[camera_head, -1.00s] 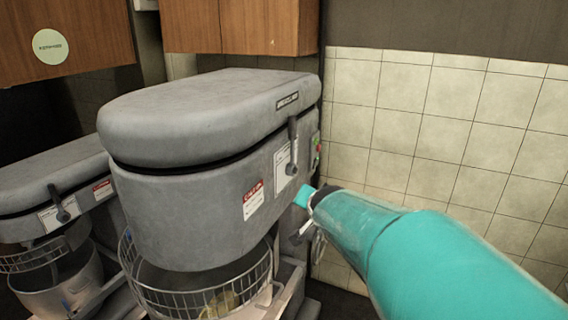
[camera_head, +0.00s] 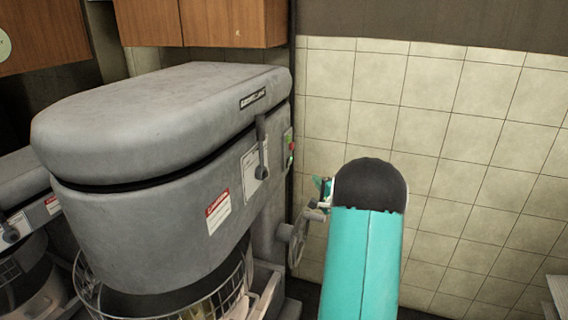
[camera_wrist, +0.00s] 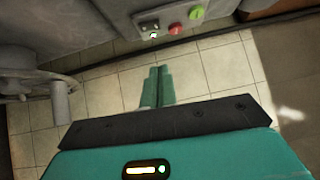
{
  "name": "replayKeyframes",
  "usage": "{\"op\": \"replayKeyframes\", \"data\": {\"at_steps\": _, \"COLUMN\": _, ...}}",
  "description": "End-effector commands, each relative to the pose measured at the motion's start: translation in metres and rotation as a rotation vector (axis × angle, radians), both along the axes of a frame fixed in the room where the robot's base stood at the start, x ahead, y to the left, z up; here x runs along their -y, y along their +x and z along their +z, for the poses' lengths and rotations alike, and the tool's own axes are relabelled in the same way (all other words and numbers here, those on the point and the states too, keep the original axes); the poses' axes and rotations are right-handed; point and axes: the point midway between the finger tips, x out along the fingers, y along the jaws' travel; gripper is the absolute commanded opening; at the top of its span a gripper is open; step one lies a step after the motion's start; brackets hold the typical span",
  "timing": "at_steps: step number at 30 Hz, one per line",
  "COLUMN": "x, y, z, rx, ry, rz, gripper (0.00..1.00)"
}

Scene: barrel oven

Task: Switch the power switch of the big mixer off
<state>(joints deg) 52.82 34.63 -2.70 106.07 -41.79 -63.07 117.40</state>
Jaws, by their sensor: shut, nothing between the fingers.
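The big grey mixer (camera_head: 140,225) fills the left half of the head view. Its small control panel (camera_head: 288,150) sits on the right side, near the wall. In the wrist view the panel (camera_wrist: 165,17) shows at the top, with a red button (camera_wrist: 175,28), a green button (camera_wrist: 196,12) and a small switch (camera_wrist: 153,34) at its left end. I cannot tell the switch's position. My gripper (camera_wrist: 157,86) is shut and empty, below the panel in the wrist view and apart from it. In the head view my gripper (camera_head: 322,186) is mostly hidden behind my arm, right of the mixer.
A lever (camera_head: 262,148) and a handwheel (camera_head: 295,238) stick out from the mixer's side. A smaller mixer (camera_head: 22,190) stands at the left. The tiled wall (camera_head: 450,140) is behind. Wooden cabinets (camera_head: 205,22) hang above. Open room lies right of my arm.

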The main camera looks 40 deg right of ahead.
Motion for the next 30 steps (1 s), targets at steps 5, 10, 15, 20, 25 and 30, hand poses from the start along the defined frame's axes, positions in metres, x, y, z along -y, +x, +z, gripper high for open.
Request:
{"op": "replayKeyframes", "data": {"at_steps": 5, "x": 0.012, "y": -0.015, "z": -0.011, "rx": 0.049, "ry": 0.052, "rz": 0.015, "gripper": 0.00}}
{"op": "replayKeyframes", "data": {"at_steps": 10, "x": 0.012, "y": -0.019, "z": -0.011, "rx": 0.052, "ry": 0.056, "rz": 0.013, "gripper": 0.00}}
{"op": "replayKeyframes", "data": {"at_steps": 15, "x": 0.012, "y": -0.019, "z": -0.011, "rx": 0.052, "ry": 0.055, "rz": 0.012, "gripper": 0.00}}
{"op": "replayKeyframes", "data": {"at_steps": 20, "x": 0.015, "y": -0.006, "z": -0.010, "rx": 0.052, "ry": 0.054, "rz": 0.013, "gripper": 0.00}}
{"op": "replayKeyframes", "data": {"at_steps": 25, "x": 0.024, "y": 0.024, "z": -0.008, "rx": 0.051, "ry": 0.054, "rz": 0.016, "gripper": 0.00}}
{"op": "replayKeyframes", "data": {"at_steps": 30, "x": 0.034, "y": 0.058, "z": -0.004, "rx": 0.052, "ry": 0.053, "rz": 0.017, "gripper": 0.00}}
